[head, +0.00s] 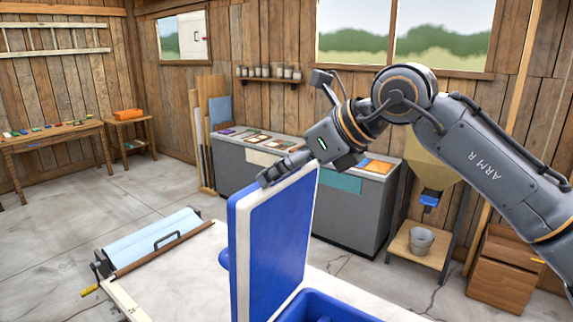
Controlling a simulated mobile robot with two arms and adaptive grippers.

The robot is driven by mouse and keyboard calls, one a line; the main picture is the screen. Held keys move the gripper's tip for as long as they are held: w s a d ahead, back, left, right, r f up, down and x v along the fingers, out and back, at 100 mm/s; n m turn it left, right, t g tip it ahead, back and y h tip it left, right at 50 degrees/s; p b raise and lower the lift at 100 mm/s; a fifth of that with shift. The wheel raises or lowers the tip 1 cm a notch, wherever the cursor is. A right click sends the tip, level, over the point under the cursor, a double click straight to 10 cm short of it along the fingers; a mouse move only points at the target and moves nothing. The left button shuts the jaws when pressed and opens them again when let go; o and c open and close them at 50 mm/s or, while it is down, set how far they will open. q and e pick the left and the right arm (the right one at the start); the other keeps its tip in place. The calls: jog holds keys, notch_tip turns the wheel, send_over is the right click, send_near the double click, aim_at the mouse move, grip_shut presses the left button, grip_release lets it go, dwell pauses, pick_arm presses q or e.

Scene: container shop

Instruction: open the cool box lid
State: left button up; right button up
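The cool box lid (272,250) stands roughly upright, a blue panel with a white border. The blue cool box (345,306) shows only in part at the bottom edge of the head view, and its inside is mostly cut off. My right gripper (272,176) is at the top edge of the lid, reaching in from the right. Its fingers are seen side-on and overlap the lid's upper edge, so I cannot tell whether they are open or shut, or whether they grip the lid. My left gripper is not in view.
A white table (185,275) carries the box, with a roller device with a blue sheet (152,235) at its far left. The floor at left is clear.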

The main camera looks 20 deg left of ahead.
jog(key=shift+f, duration=0.35)
jog(key=shift+d+r, duration=0.15)
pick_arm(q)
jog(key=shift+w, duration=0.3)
pick_arm(e)
jog(key=v, duration=1.1)
jog(key=shift+d+r, duration=0.2)
jog(key=shift+r, duration=0.2)
jog(key=shift+s, duration=0.15)
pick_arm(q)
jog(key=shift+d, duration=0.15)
